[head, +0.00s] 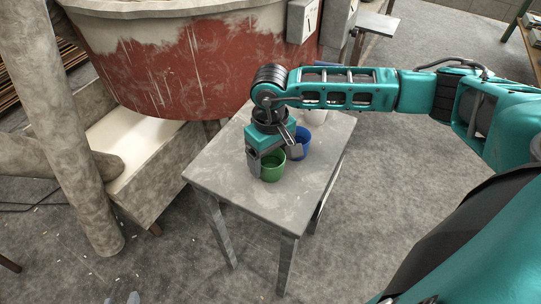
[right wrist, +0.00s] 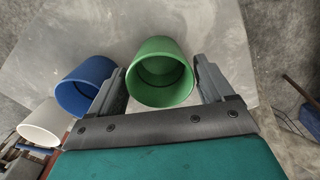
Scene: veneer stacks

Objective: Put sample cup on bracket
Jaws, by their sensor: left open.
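Three cups stand on a grey table (head: 235,185): a green one (head: 273,168), a blue one (head: 302,143) and a white one (head: 316,116). I cannot tell which is the sample cup. My right gripper (head: 276,160) points down at the green cup, one finger on each side. In the right wrist view, the green cup (right wrist: 160,75) fills the gap between its fingers; whether they press on it is unclear. The tip of my left gripper (head: 130,298) just shows at the bottom edge, open. I cannot make out a bracket.
The blue cup (right wrist: 88,85) is close beside one right finger, with the white cup (right wrist: 42,122) beyond it. A large red and grey vat (head: 185,65) stands behind the table, and a trough (head: 140,150) lies left.

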